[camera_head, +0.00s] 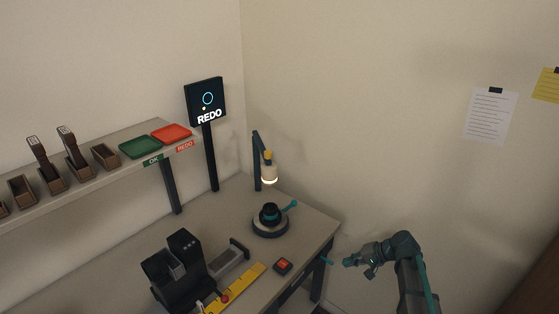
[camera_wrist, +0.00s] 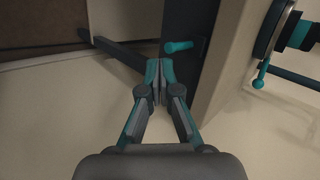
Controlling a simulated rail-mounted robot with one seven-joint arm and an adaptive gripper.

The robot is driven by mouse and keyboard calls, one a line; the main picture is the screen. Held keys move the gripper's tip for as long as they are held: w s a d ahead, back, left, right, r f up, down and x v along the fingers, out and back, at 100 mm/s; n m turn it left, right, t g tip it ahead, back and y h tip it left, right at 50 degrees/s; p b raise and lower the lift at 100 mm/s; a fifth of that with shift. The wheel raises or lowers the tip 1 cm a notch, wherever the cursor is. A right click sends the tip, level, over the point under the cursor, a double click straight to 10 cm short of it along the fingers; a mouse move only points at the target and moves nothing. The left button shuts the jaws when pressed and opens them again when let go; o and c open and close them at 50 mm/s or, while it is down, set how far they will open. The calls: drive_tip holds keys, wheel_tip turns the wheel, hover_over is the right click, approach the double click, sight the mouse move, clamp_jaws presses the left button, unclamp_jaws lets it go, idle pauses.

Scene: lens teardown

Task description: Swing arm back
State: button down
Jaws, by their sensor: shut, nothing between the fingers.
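My gripper (camera_head: 347,262) is right of the workbench (camera_head: 318,222), past its edge. In the wrist view my gripper (camera_wrist: 159,68) has its fingers together and holds nothing. A small teal peg (camera_wrist: 181,46) sticks out by a dark post, just beyond and right of the fingertips; it also shows in the head view (camera_head: 329,262). A round dark fixture (camera_head: 270,228) with a teal lever (camera_head: 290,205) stands on the bench under a lit lamp (camera_head: 268,172). Part of this fixture (camera_wrist: 267,32) shows at the wrist view's right edge, apart from my gripper. Which part is the swing arm, I cannot tell.
A black sign (camera_head: 205,101) reads REDO. A green tray (camera_head: 139,146) and a red tray (camera_head: 171,134) sit on the shelf. A black machine (camera_head: 181,262), a yellow strip (camera_head: 243,284) and a red button box (camera_head: 283,266) occupy the bench front. Room right of the bench looks free.

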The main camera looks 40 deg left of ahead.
drive_tip(key=w+a+r+g+y, duration=0.1)
drive_tip(key=w+a+r+y, duration=0.1)
drive_tip(key=a+r, duration=0.4)
drive_tip(key=w+a+r+n+g+y, duration=0.1)
drive_tip(key=a+r, duration=0.5)
drive_tip(key=r, duration=1)
drive_tip(key=w+a+r+g+y+p, duration=0.1)
drive_tip(key=a+r+y, duration=0.4)
drive_tip(key=r, duration=0.6)
drive_tip(key=shift+w+a+r+n+g, duration=0.4)
drive_tip(key=shift+w+a+g, duration=0.4)
drive_tip(key=shift+a, duration=0.25)
drive_tip(key=s+d+p+x, duration=0.1)
drive_tip(key=p+x, duration=0.4)
drive_tip(key=x, duration=0.8)
drive_tip(key=shift+s+p, duration=0.35)
drive_tip(key=shift+s, duration=0.3)
drive_tip(key=shift+d+f+t, duration=0.1)
drive_tip(key=shift+d+t, duration=0.05)
drive_tip(key=shift+t, duration=0.15)
